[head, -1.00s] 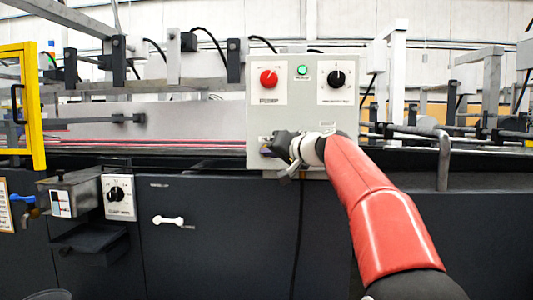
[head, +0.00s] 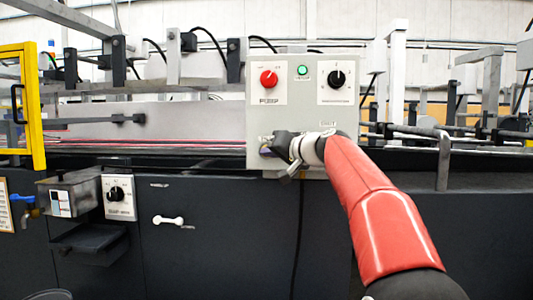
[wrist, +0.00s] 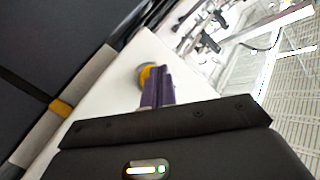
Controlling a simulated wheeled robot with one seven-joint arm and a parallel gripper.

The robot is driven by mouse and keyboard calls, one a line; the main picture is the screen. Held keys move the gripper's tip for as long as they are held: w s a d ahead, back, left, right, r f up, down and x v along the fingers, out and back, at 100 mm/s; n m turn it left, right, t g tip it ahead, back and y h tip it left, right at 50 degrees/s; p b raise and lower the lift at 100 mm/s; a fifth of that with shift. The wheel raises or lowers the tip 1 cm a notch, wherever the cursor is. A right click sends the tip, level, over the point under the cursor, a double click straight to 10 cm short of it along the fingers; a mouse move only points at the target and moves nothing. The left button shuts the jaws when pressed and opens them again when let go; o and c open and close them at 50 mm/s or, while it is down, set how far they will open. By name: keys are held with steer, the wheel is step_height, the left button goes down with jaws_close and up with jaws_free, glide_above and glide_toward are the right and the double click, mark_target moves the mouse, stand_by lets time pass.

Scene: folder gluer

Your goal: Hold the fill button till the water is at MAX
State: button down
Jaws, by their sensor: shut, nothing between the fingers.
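A grey control panel box (head: 306,113) stands on the machine. In the wrist view, a round yellow-orange button (wrist: 146,76) in a grey ring sits on the panel's pale face. My gripper (wrist: 160,74) has its purple fingers together, with the tips over part of the button; I cannot tell whether they press it. In the head view, my gripper (head: 269,152) is at the panel's lower left and hides the button. A small grey metal tank (head: 84,187) with a white front plate (head: 60,204) hangs at the left; its water level is too small to read.
The panel also has a red knob (head: 268,78), a green light (head: 302,70) and a black knob (head: 337,78). A black selector (head: 117,195) is beside the tank. A white handle (head: 168,220) is on the dark cabinet. A yellow guard frame (head: 38,110) stands far left.

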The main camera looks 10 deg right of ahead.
steer(key=shift+f, duration=0.1)
steer(key=shift+s+a+b, duration=0.25)
steer(key=shift+s+b, duration=0.5)
steer(key=shift+s, duration=0.1)
steer(key=shift+s+a+b, duration=0.25)
steer(key=shift+s+b, duration=0.3)
steer(key=shift+s, duration=0.25)
steer(key=shift+s+a+b, duration=0.3)
steer(key=shift+s+b, duration=0.25)
steer(key=shift+s, duration=0.25)
steer(key=shift+s+a+b, duration=0.25)
steer(key=shift+s+b, duration=0.3)
steer(key=shift+s, duration=0.25)
steer(key=s+a+f+g+h+p, duration=0.3)
steer(key=s+a+f+g+p, duration=0.15)
steer(key=s+f, duration=0.65)
steer(key=s+d+f+n+g+h+p, duration=0.1)
steer(key=s+d+f+g+h+p, duration=0.1)
steer(key=s+f, duration=0.6)
steer(key=s+d+f+n+g+h+p, duration=0.1)
steer(key=s+f+p, duration=0.3)
steer(key=s+f, duration=0.5)
steer(key=s+d+g+h, duration=0.1)
steer(key=s, duration=0.6)
steer(key=shift+s+f, duration=0.15)
steer(key=shift+s, duration=0.1)
